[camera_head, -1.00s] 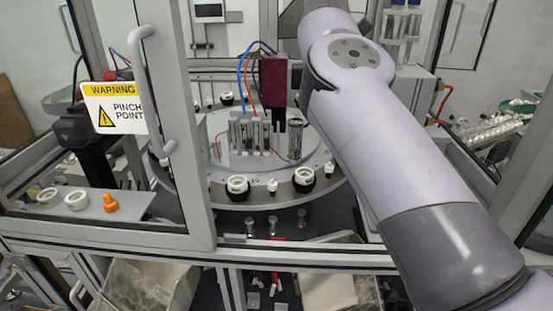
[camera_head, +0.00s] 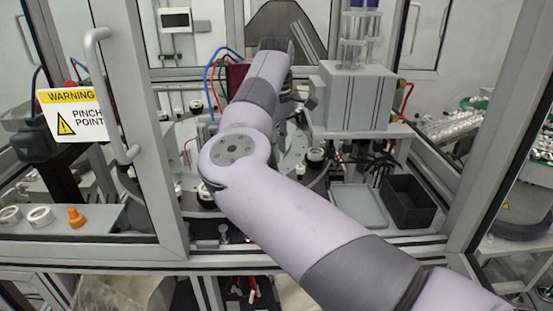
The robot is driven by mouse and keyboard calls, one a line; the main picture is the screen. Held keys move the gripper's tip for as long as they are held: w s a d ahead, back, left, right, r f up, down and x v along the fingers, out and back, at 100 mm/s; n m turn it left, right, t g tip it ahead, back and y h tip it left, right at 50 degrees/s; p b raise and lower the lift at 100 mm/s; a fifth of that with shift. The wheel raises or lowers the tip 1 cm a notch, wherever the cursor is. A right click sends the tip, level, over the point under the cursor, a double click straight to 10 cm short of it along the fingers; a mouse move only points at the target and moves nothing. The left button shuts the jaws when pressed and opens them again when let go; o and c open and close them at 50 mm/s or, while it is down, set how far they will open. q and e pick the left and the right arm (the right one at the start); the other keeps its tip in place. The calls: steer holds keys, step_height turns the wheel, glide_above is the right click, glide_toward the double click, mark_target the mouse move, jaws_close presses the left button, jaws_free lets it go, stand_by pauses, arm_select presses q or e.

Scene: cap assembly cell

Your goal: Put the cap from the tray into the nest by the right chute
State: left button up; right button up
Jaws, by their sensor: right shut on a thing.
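My right arm reaches in from the lower right over the round table to the back of the cell. My right gripper (camera_head: 302,97) shows only in small part beside the far end of the arm. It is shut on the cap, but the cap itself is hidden. A flat grey tray (camera_head: 357,207) lies bare at the right of the cell floor. I cannot make out the nest or the right chute; the arm covers much of the middle. My left gripper is not in view.
A black bin (camera_head: 408,202) stands beside the tray. A grey block with tubes (camera_head: 357,97) stands behind. Black-and-white fittings (camera_head: 316,156) sit on the round table's rim. A door frame with a warning sign (camera_head: 72,115) and a shelf with white rings (camera_head: 40,217) are at left.

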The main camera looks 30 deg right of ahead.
step_height(320, 180, down, 4)
steer(key=shift+r+p, duration=0.15)
steer(key=shift+p, duration=0.4)
steer(key=shift+w, duration=0.1)
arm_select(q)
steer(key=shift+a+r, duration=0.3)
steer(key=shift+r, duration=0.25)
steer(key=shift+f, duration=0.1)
arm_select(e)
steer(key=shift+f, duration=0.2)
steer(key=shift+f+b, duration=0.45)
steer(key=shift+f, duration=0.1)
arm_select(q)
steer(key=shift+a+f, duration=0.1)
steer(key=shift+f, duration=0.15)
arm_select(e)
steer(key=o, duration=0.7)
steer(key=shift+c, duration=0.2)
